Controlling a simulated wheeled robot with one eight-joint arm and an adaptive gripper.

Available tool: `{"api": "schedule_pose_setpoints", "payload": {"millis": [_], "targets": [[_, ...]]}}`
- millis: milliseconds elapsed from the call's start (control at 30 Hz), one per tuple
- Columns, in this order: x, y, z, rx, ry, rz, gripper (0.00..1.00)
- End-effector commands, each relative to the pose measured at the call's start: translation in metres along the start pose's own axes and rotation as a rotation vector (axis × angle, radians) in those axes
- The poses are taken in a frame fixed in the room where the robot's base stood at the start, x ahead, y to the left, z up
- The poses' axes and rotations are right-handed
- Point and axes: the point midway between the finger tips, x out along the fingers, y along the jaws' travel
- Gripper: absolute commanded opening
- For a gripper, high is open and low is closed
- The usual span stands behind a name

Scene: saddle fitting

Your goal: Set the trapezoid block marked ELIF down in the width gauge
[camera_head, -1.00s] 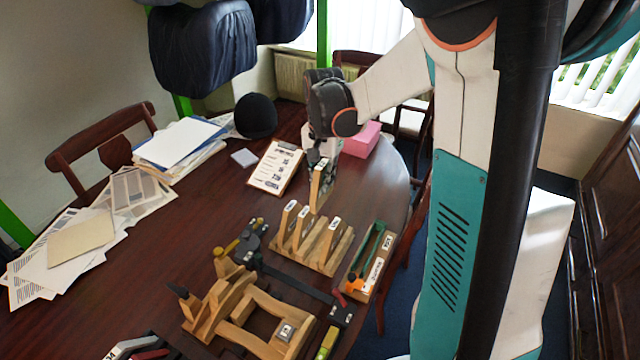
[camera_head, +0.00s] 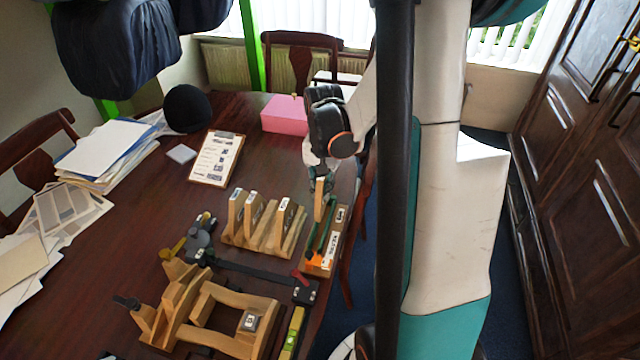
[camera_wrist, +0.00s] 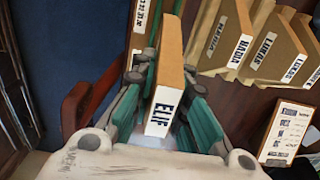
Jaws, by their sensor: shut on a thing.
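The ELIF block (camera_wrist: 168,80) is a tan wooden trapezoid with a white label in the wrist view. My gripper (camera_head: 319,176) is shut on this block, which also shows in the head view (camera_head: 320,198). The width gauge (camera_head: 313,268) appears to be the wooden base with green rails and white labels at the table's right edge. The block is over the gauge's far part, between or above the green rails (camera_wrist: 204,124). Whether it touches the gauge is hidden.
A wooden rack (camera_head: 268,245) with several labelled blocks stands just left of the gauge. A wooden fixture (camera_head: 205,310) and a dark bar (camera_head: 255,270) lie nearer. A clipboard (camera_head: 216,158) and pink box (camera_head: 285,114) are farther back.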

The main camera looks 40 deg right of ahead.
Motion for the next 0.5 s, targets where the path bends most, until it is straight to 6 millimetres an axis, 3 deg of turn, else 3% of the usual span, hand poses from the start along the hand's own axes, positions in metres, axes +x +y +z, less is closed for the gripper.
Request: {"api": "schedule_pose_setpoints", "payload": {"millis": [500], "targets": [[0.050,0.000,0.000,0.000,0.000,0.000,0.00]]}}
